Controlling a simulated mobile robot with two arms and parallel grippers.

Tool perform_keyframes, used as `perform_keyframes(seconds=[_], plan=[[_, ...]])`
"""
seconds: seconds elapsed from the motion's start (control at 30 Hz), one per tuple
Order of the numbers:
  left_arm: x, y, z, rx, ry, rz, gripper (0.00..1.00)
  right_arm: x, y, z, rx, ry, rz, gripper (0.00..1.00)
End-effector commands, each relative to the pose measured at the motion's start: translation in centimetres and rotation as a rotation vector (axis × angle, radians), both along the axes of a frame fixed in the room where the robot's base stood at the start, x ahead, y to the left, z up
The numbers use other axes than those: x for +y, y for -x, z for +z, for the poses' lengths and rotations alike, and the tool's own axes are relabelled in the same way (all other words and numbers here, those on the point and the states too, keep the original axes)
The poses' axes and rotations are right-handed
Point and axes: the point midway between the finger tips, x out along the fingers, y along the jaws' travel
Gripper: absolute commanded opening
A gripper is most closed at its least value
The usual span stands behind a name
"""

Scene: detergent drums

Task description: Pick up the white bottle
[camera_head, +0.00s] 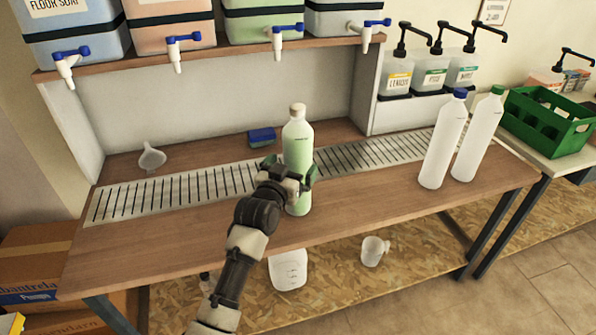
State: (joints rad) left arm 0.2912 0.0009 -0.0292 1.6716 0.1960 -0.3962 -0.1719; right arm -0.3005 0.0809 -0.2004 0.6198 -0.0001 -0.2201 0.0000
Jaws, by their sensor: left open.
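A pale green bottle (298,147) with a white cap stands upright at the middle of the wooden counter. My left gripper (292,174) is open at this bottle's lower half, with a finger on either side; I cannot tell whether they touch it. The gripper hides part of its lower body. Two white bottles stand upright on the right of the counter, apart from my gripper: one with a blue cap (442,145) and one with a green cap (479,138). My right gripper is not in view.
A slotted metal drain strip (170,193) runs along the counter (150,240). A funnel (151,158) and a blue sponge (262,137) lie behind it. Drums with taps (278,40) overhang the back. A green crate (550,122) stands at right. The counter's left front is clear.

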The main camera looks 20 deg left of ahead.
Motion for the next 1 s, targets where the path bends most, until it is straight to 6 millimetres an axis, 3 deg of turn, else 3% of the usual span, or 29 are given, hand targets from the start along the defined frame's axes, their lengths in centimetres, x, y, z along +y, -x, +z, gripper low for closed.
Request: perform_keyframes(seconds=[0.4, 0.7, 0.77, 1.0], plan=[[0.1, -4.7, -0.4, 0.000, 0.001, -0.001, 1.00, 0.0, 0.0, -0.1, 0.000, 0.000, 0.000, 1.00], [0.0, -5.2, -0.4, 0.001, 0.000, -0.001, 1.00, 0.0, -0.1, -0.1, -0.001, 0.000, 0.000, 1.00], [0.0, -5.2, -0.4, 0.002, 0.000, -0.001, 0.94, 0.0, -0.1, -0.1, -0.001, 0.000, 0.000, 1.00], [0.0, -5.2, -0.4, 0.002, 0.000, -0.001, 0.57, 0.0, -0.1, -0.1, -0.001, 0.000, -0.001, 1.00]])
